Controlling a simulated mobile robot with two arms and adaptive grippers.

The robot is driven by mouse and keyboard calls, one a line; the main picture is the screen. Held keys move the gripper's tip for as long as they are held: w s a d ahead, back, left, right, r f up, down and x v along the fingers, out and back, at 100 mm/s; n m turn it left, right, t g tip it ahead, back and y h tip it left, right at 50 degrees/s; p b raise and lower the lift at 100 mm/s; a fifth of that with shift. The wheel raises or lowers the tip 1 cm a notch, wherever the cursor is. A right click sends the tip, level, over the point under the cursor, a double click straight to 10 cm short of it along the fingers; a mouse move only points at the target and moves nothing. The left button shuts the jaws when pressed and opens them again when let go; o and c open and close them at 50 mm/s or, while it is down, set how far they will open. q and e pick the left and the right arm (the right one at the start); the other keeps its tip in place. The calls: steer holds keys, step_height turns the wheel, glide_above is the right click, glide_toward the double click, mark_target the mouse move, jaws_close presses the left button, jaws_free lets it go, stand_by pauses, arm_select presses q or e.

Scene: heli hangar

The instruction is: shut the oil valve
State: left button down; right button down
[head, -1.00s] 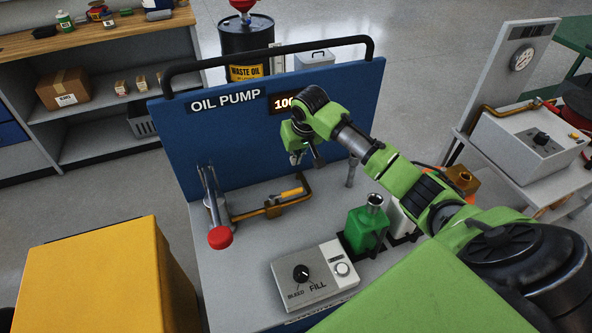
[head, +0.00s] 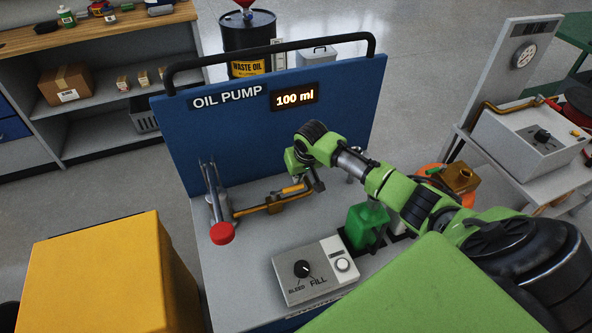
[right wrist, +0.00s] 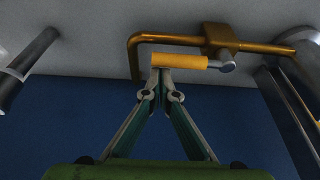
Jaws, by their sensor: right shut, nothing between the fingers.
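The oil valve is a brass body with a yellow lever handle (head: 293,189) on a brass pipe, low in front of the blue OIL PUMP panel. In the right wrist view the yellow handle (right wrist: 182,61) lies roughly parallel to the long run of the pipe, beside the brass valve body (right wrist: 221,36). My right gripper (right wrist: 161,71) is shut and empty. Its tips are at the handle's free end, away from the valve body; I cannot tell whether they touch it. In the head view the right gripper (head: 316,182) is partly hidden by its wrist. My left gripper is not in view.
A red-knobbed pump lever (head: 221,232) stands left of the valve. A BLEED/FILL box (head: 312,272) and a green container (head: 366,226) stand in front. The panel display (head: 295,98) reads 100 ml. A yellow block (head: 100,275) fills the lower left.

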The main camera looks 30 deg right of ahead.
stand_by(0.4)
steer(key=shift+s+a+r+m+h+p, duration=0.1)
steer(key=shift+s+m+h+p, duration=0.35)
steer(key=shift+p, duration=0.85)
steer(key=s+a+m+g+h+p, duration=0.1)
steer(key=s+a+m+g+p, duration=0.1)
steer(key=m, duration=0.6)
steer(key=s+a+m+g+h+p, duration=0.1)
steer(key=s+a+m+g+p, duration=0.1)
steer(key=s+a+m+p, duration=0.3)
steer(key=shift+s+a+m+p, duration=0.2)
steer(key=shift+a+m+p, duration=1.05)
steer(key=shift+m, duration=0.4)
steer(key=shift+a, duration=0.1)
